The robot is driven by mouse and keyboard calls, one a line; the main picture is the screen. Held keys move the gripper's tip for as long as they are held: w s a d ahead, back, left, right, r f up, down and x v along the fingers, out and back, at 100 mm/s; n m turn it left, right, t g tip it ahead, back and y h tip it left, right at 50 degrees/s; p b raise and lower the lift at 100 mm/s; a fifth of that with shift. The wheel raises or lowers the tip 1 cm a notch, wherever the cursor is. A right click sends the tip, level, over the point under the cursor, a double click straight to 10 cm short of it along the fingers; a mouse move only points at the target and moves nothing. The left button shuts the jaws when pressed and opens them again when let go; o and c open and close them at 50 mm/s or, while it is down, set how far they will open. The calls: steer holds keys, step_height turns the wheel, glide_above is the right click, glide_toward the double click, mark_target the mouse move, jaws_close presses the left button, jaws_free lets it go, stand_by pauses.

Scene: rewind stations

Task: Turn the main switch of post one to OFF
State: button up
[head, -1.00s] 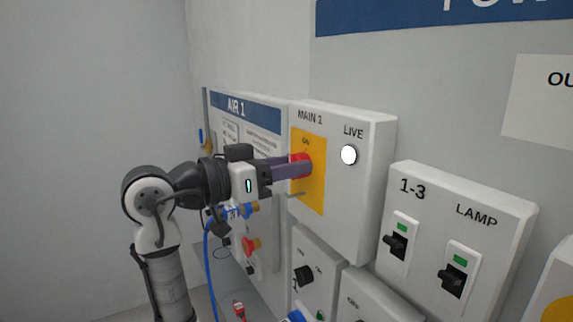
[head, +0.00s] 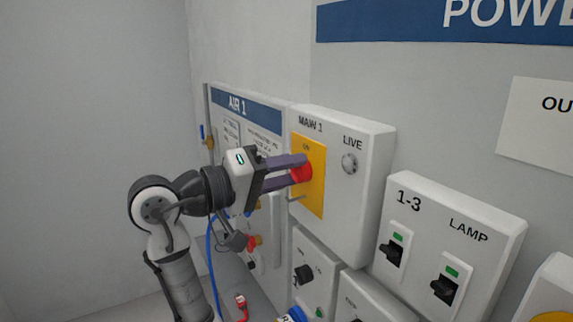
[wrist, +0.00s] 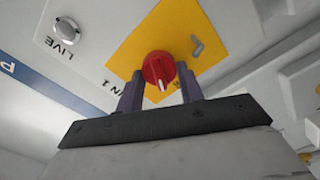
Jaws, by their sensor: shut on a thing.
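The main switch of post one is a red rotary knob (head: 301,172) on a yellow plate (head: 314,196), set in a white box (head: 352,215) lettered MAIN 1. My gripper (head: 298,168) is shut on the red knob, a purple finger on either side. The knob also shows in the wrist view (wrist: 158,70), with a white pointer mark, and the gripper is tilted relative to the box. The round LIVE lamp (head: 350,163) is grey and dark. The lettering by the knob is partly hidden by the fingers.
The AIR 1 panel (head: 243,108) with valves and a blue hose stands behind my arm at left. A white box 1-3 LAMP (head: 440,215) with black toggle switches is at right. More small boxes with a black knob (head: 304,274) sit below.

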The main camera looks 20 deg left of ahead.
steer(key=n, duration=0.5)
steer(key=shift+f+n, duration=0.1)
steer(key=shift+n, duration=0.3)
stand_by(0.4)
steer(key=o, duration=1)
steer(key=shift+f, duration=0.1)
steer(key=shift+a, duration=0.1)
